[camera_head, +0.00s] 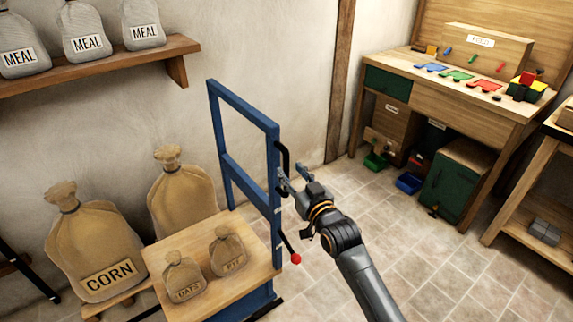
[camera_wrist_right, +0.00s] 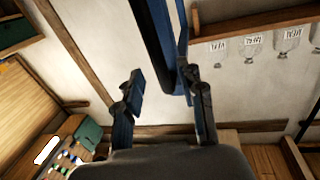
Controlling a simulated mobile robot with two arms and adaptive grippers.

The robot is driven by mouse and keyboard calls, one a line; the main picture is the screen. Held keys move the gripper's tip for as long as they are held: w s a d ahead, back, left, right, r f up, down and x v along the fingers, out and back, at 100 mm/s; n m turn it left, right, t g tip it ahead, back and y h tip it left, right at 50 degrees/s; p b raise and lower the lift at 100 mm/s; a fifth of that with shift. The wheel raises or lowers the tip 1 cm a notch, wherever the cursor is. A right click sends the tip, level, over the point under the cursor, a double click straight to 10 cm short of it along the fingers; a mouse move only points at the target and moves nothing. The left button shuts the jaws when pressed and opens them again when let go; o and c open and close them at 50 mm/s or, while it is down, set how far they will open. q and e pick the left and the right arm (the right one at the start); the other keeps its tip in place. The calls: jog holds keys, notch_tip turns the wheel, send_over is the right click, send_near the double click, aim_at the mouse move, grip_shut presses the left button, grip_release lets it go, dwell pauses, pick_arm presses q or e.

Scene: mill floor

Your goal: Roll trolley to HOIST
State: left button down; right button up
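The trolley has a tall blue frame (camera_head: 228,100) and a wooden deck (camera_head: 215,289), and stands left of centre in the head view. Two small sacks, OATS (camera_head: 184,277) and RYE (camera_head: 227,252), sit on the deck. A black handle (camera_head: 284,158) is fixed to the frame's right post. A lever with a red knob (camera_head: 296,259) sticks out below it. My right gripper (camera_head: 294,176) is at the handle's lower part, its fingers spread. In the wrist view the open fingers (camera_wrist_right: 163,86) show near the dark handle bar (camera_wrist_right: 152,45); contact is unclear. My left gripper is out of view. No HOIST sign shows.
Large sacks, one marked CORN (camera_head: 95,245), stand left of the trolley. A shelf (camera_head: 110,67) with MEAL sacks hangs on the wall. A workbench (camera_head: 450,100) with coloured items stands at the back right, and a wooden rack (camera_head: 520,205) at the right. Tiled floor (camera_head: 440,270) is clear between.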

aim_at(287, 167)
jog(key=shift+x, duration=2.1)
grip_shut()
